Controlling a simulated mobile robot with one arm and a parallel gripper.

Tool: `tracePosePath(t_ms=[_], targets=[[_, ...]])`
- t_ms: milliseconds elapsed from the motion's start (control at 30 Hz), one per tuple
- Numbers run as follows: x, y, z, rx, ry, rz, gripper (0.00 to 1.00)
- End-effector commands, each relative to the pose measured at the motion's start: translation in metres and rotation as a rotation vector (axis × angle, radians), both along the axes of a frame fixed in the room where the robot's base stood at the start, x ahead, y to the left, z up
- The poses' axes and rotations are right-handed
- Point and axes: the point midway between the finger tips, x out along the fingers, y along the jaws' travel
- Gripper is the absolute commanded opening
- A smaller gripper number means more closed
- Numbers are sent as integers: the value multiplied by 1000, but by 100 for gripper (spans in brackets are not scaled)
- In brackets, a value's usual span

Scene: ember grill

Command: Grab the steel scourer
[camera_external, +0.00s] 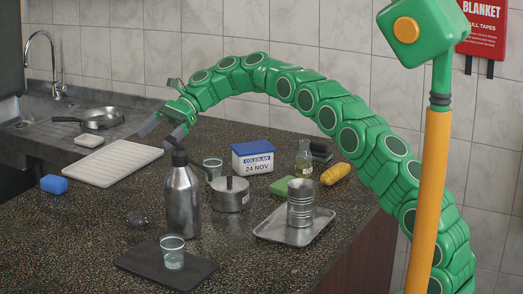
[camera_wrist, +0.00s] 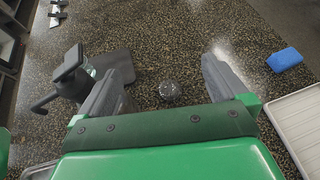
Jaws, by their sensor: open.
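The steel scourer (camera_external: 138,218) is a small, dark grey, round mesh lump lying on the speckled counter, left of the steel bottle. In the wrist view the scourer (camera_wrist: 171,91) appears on the counter between my two fingers, apart from both. My gripper (camera_external: 158,138) is open and empty, held above the counter over the right end of the white drainer tray in the outside view. Its fingers (camera_wrist: 163,66) are spread wide in the wrist view. Nothing hides the scourer.
A tall steel bottle (camera_external: 182,200) stands just right of the scourer, with a steel pot (camera_external: 230,194) beyond it. A black board (camera_external: 135,262) with a glass (camera_external: 173,252) lies in front. A blue sponge (camera_external: 53,184) and white drainer tray (camera_external: 85,174) are left. Counter around the scourer is clear.

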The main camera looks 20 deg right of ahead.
Motion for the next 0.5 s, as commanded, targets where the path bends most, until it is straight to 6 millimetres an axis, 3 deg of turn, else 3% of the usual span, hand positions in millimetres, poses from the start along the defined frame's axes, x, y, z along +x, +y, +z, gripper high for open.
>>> tracePosePath(t_ms=[500], targets=[[0,36,-17,15,95,-6,100]])
